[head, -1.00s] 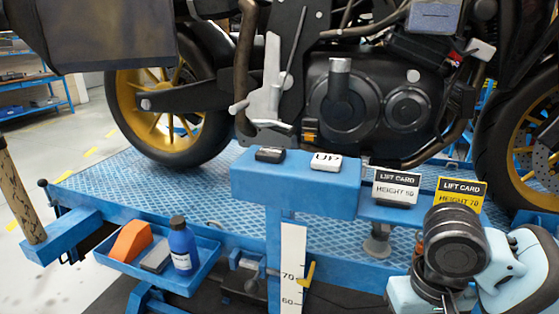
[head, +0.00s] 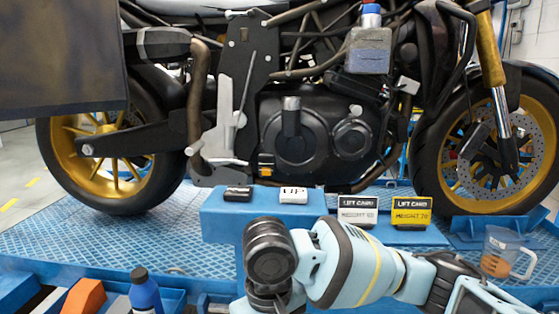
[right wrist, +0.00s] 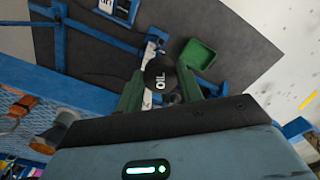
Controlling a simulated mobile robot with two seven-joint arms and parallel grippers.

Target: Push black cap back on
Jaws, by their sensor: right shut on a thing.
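The black cap (right wrist: 160,76), marked OIL, is between the green fingers of my right gripper (right wrist: 160,88) in the right wrist view. The gripper is shut on it, away from the motorcycle. In the head view my right arm reaches in from the right to the front middle, but its fingers and the cap are hidden. The engine (head: 310,135) is in the middle of the head view, with an upright neck (head: 291,104) that has a grey top. It carries no black cap that I can see. My left gripper is not in view.
A blue bottle (head: 144,292) and an orange wedge (head: 85,299) are front left. A jug (head: 497,255) stands at right. A green tray (right wrist: 199,54) shows in the right wrist view.

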